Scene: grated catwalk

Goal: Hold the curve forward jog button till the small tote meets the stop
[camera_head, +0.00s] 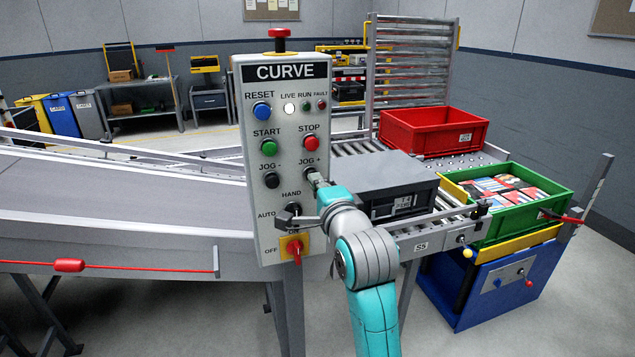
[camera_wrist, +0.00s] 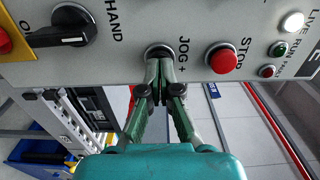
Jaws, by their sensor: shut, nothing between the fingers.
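The grey CURVE panel (camera_head: 262,190) carries the black JOG + button (camera_head: 308,172), below the red STOP button (camera_head: 311,143). My gripper (camera_head: 318,182) is shut, its fingertips at JOG +. In the wrist view the closed fingertips (camera_wrist: 158,66) meet the JOG + button (camera_wrist: 158,50) and cover most of it; how far it is pressed I cannot tell. A dark grey lidded box (camera_head: 395,178) sits on the rollers right of the panel. A red tote (camera_head: 440,131) stands behind it. Which is the small tote is not clear, and no stop can be singled out.
The white LIVE lamp (camera_head: 289,108) is lit. A black HAND/AUTO selector (camera_head: 285,216) and a red-yellow OFF switch (camera_head: 292,247) lie below JOG +. A filled green tote (camera_head: 520,228) rests on a blue stand (camera_head: 490,290) at right. The grey belt (camera_head: 110,205) runs left.

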